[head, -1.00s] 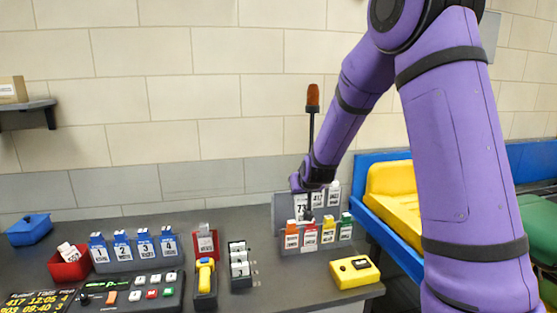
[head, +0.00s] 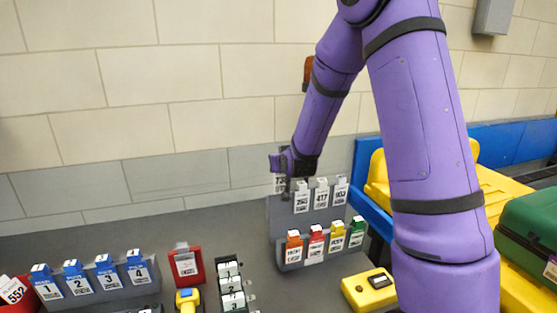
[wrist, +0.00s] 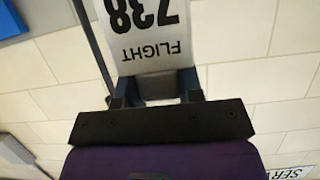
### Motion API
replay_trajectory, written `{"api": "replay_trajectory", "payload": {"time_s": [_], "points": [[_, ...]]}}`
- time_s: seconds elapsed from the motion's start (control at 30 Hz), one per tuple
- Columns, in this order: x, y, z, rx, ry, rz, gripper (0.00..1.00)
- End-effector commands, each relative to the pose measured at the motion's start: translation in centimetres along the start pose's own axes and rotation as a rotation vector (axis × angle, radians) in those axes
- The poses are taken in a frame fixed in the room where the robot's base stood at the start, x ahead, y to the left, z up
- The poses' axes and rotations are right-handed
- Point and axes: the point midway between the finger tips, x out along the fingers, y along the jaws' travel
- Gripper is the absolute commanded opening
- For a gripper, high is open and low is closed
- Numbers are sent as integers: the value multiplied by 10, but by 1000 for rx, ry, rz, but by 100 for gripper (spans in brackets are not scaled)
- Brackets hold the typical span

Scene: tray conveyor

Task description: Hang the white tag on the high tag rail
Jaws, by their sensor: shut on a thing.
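My gripper (head: 284,176) is shut on the white tag (head: 280,184) at the top left end of the grey tag stand. In the wrist view the white tag (wrist: 148,30) shows "738" and "FLIGHT" upside down, its end between my fingers (wrist: 155,88). The high tag rail (head: 311,215) is the stand's upper tier. White tags (head: 322,194) hang on it just right of my gripper. The held tag overlaps the rail's left end in the head view; I cannot tell whether it touches the rail.
Orange, red, yellow and green tags (head: 316,243) hang on the lower tier. A yellow box (head: 368,290) stands in front. Blue numbered tags (head: 73,279), a red holder (head: 186,266) and a black rack (head: 231,285) stand to the left. A yellow case and blue conveyor edge (head: 366,185) lie right.

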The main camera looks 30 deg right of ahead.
Motion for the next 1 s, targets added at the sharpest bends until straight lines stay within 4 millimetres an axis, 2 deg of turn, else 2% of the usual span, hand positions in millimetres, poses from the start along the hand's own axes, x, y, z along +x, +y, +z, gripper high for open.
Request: {"api": "replay_trajectory", "payload": {"time_s": [1.0], "points": [[23, 0, 55, 0, -3, 0, 10]]}}
